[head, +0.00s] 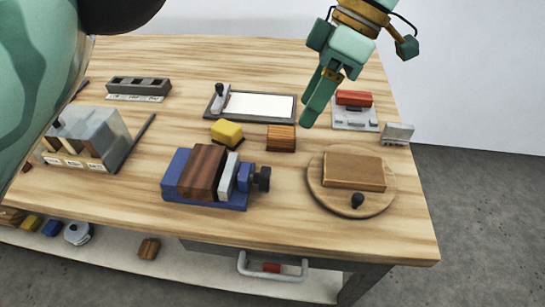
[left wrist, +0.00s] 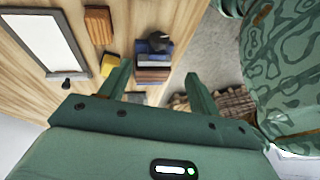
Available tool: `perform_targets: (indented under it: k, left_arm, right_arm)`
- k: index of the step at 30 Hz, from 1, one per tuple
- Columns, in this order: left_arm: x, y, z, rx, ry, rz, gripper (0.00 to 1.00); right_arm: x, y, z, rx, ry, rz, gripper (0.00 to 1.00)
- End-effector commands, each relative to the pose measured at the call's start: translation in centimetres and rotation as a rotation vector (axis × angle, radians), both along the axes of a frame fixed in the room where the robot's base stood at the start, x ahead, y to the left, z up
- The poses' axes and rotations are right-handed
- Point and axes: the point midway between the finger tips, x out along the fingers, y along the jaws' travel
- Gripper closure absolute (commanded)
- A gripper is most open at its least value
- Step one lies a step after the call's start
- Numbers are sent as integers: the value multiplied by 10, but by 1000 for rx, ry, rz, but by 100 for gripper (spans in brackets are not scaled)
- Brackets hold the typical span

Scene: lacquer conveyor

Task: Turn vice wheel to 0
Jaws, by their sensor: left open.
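The blue vice (head: 208,205) sits near the table's front edge in the head view, with a dark wooden block (head: 200,171) between its jaws. Its dark wheel (head: 263,178) is on the right side; no number on it is readable. In the left wrist view the vice (left wrist: 155,72) lies beyond my fingers, with the dark wheel (left wrist: 158,40) at its far end. My left gripper (head: 312,112) is open and empty, raised above the table, apart from the wheel. Its two spread fingers show in the left wrist view (left wrist: 156,75). My right gripper is not in view.
A yellow block (head: 228,131) and a small wooden block (head: 281,138) lie behind the vice. A round board (head: 322,203) with a wooden block and black knob is to its right. A white panel (head: 260,105) lies behind; a clear-sided box (head: 110,125) stands left.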

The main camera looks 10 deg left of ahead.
Motion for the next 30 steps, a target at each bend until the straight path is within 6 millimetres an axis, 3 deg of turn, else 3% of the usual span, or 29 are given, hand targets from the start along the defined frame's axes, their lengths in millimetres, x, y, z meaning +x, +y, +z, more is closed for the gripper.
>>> perform_targets:
  k: [6,15,21,30]
  left_arm:
    - [-2,11,-23,11,0,3,38]
    - [-19,40,-94,9,4,2,38]
    - [-30,56,-129,8,-1,3,38]
    - [-36,64,-145,9,-8,4,38]
  right_arm:
    - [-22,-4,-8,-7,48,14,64]
    - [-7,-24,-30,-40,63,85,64]
    - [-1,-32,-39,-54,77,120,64]
    - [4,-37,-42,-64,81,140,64]
